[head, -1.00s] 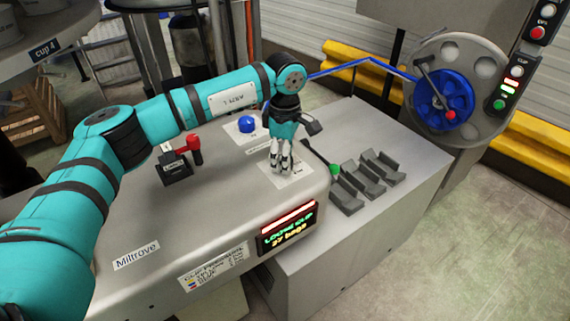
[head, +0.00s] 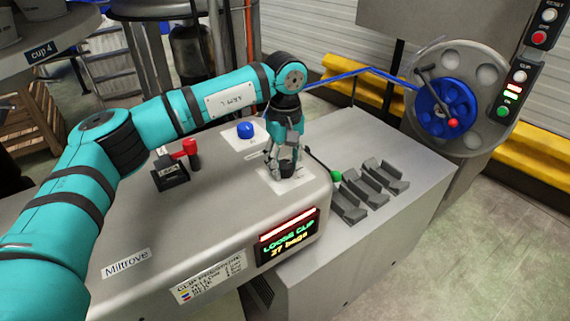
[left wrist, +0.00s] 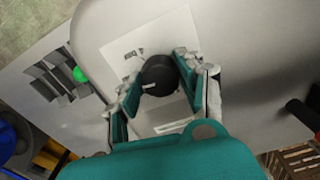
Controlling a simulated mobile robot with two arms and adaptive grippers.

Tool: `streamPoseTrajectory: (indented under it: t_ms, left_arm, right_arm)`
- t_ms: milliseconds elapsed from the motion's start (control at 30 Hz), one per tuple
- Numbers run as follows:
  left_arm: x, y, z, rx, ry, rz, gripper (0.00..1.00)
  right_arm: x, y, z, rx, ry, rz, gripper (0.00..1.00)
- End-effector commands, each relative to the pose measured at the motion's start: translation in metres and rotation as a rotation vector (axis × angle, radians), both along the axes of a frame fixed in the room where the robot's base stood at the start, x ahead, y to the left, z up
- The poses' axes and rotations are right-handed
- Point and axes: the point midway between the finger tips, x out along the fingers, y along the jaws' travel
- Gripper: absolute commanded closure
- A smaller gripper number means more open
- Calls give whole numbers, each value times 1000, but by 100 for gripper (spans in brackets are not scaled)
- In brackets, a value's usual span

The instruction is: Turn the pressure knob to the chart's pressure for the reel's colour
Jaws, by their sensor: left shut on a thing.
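My left gripper (head: 284,168) is over a white dial plate (head: 300,186) near the machine's right end. In the left wrist view its fingers (left wrist: 156,82) are shut on a round black knob (left wrist: 160,72) with a pale pointer mark. The plate's print is too small to read. The clip pressure chart (head: 208,277) is on the machine's front, with small coloured marks, including yellow and blue; its values are unreadable. The reel (head: 445,108) is blue, on a grey disc at the back right. My right gripper is not in view.
A blue knob (head: 246,130) and a red-handled lever (head: 187,148) stand left of my gripper. A green-tipped lever (head: 335,175) and grey racks (head: 370,185) are to its right. A display (head: 288,237) reads "LOOSE CLIP 27 bags". A button panel (head: 513,92) is far right.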

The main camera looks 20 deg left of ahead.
Motion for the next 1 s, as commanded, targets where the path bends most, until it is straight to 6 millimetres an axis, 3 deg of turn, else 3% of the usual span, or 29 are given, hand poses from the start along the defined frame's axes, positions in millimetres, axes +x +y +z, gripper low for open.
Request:
streamPoseTrajectory:
  t_ms: [633,667,700,800,1000]
  left_arm:
    - [1,0,2,-1,-6,-47,94]
    - [1,0,2,-1,-6,-47,58]
    - [1,0,2,-1,-6,-47,52]
    - [1,0,2,-1,-4,-47,39]
    - [0,0,1,-1,-2,-47,38]
  right_arm:
    - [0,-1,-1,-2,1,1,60]
    - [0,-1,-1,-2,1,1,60]
    - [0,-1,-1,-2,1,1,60]
    - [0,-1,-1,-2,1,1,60]
    - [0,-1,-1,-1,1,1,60]
